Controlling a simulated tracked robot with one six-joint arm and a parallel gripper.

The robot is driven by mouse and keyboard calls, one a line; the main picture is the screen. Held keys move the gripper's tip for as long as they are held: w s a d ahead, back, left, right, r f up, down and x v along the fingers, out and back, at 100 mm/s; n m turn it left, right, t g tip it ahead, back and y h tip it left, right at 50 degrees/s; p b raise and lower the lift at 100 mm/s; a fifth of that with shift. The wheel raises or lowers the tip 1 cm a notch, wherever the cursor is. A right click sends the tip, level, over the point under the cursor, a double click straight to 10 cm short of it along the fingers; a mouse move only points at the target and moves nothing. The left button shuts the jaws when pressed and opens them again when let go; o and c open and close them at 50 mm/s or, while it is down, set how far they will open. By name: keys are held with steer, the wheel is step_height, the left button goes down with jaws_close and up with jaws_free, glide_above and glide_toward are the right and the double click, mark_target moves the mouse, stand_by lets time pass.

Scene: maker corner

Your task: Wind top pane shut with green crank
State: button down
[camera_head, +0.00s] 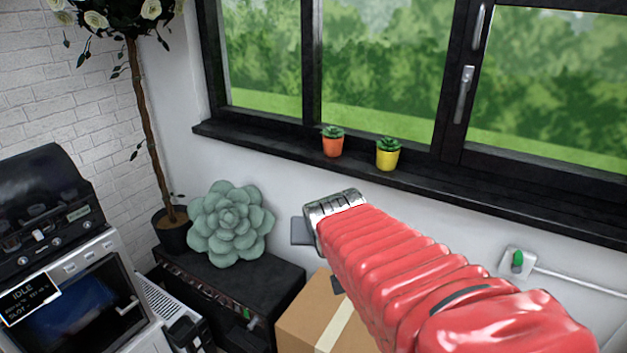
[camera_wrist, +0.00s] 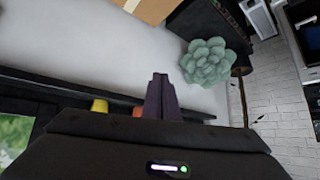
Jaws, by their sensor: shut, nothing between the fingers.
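A small green crank (camera_head: 517,260) sits on a white plate on the wall below the sill at the right, with a white conduit running right from it. The window (camera_head: 465,75) has dark frames and a handle on the middle post; its top is cut off, so I cannot tell how the top pane stands. My gripper (camera_wrist: 160,76) is shut and empty in the wrist view. In the head view my red-sleeved arm reaches left over a box, with its end well left of the crank. The crank does not show in the wrist view.
On the sill (camera_head: 405,180) stand an orange pot (camera_head: 333,146) and a yellow pot (camera_head: 387,158). A cardboard box (camera_head: 305,318) lies below my arm. A succulent cushion (camera_head: 231,222) rests on a black cabinet (camera_head: 265,282). The wall around the crank looks clear.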

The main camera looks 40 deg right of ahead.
steer(key=s+a+n+y, duration=0.1)
steer(key=s+a+n, duration=0.1)
steer(key=a, duration=0.4)
steer(key=s+a+f+n+g+y, duration=0.1)
steer(key=s+a+n+y, duration=0.1)
steer(key=s+a, duration=0.3)
steer(key=s+a+n+g+y, duration=0.1)
steer(key=s+a+n, duration=0.2)
steer(key=a, duration=0.6)
steer(key=shift+s+a+f+y, duration=0.2)
steer(key=shift+s+f+y, duration=0.05)
steer(key=shift+f+y, duration=0.15)
steer(key=c, duration=2.4)
jaws_free()
steer(key=shift+c, duration=0.2)
